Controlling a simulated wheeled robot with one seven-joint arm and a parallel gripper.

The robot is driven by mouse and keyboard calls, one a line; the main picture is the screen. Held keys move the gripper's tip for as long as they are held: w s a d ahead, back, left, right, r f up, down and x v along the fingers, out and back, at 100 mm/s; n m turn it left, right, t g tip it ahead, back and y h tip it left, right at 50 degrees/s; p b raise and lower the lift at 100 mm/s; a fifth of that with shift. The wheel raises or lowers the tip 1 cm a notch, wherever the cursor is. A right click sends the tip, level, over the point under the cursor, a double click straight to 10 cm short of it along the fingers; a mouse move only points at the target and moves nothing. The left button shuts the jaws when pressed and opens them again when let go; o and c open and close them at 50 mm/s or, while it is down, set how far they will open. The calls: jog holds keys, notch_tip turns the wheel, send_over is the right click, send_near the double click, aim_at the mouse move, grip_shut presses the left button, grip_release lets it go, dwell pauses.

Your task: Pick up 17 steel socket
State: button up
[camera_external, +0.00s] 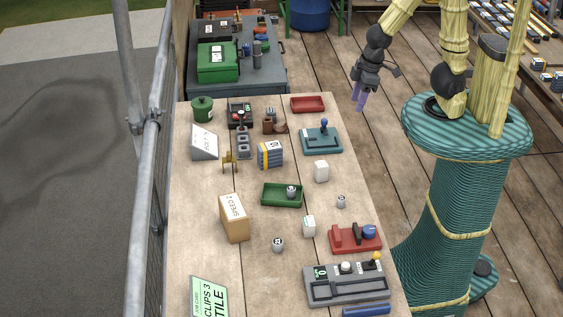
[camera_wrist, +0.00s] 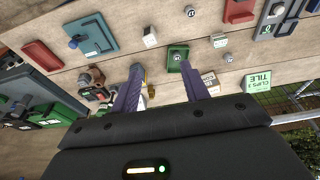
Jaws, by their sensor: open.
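Three small steel sockets with dark number marks are on the workbench; the numbers are too small to read surely, so I cannot tell which is the 17. One socket (camera_external: 341,201) stands on bare wood at the right, also in the wrist view (camera_wrist: 193,14). Another socket (camera_external: 291,192) is in the green tray (camera_external: 268,203), also in the wrist view (camera_wrist: 177,57). A third socket (camera_external: 278,245) stands nearer the front, also in the wrist view (camera_wrist: 228,57). My gripper (camera_external: 361,98) is open and empty, beyond the bench's right edge, apart from all sockets. Its purple fingers (camera_wrist: 162,68) show in the wrist view.
White blocks (camera_external: 321,171) (camera_external: 309,226) stand near the sockets. A brown box (camera_external: 234,217), a red holder (camera_external: 356,238), a grey fixture (camera_external: 346,284) and a teal fixture (camera_external: 321,140) are obstacles. A red tray (camera_external: 307,104) lies at the far end. Bare wood separates them.

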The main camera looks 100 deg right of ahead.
jog(key=shift+o, duration=0.2)
jog(key=s+a+f+n+t+h, duration=0.3)
jog(key=a+f+n, duration=0.5)
jog(key=f+n, duration=0.4)
jog(key=s+a+f+n+t+h, duration=0.3)
jog(key=s+a+f+n+t, duration=0.2)
jog(key=f+n, duration=0.8)
jog(key=a+n+t, duration=0.1)
jog(key=a+n, duration=0.2)
jog(key=n, duration=0.2)
jog(key=shift+s+n+t+p, duration=0.15)
jog(key=shift+n+t+p, duration=0.15)
jog(key=shift+n+p, duration=0.1)
jog(key=shift+a, duration=0.1)
jog(key=b, duration=0.4)
send_near(341, 202)
jog(key=w+d+f, duration=0.1)
jog(key=w+d, duration=0.1)
jog(key=w+d+f, duration=0.1)
jog(key=shift+w+d+f, duration=0.15)
jog(key=shift+w+d, duration=0.2)
jog(key=shift+d, duration=0.05)
jog(key=shift+w+d, duration=0.15)
jog(key=shift+w, duration=0.25)
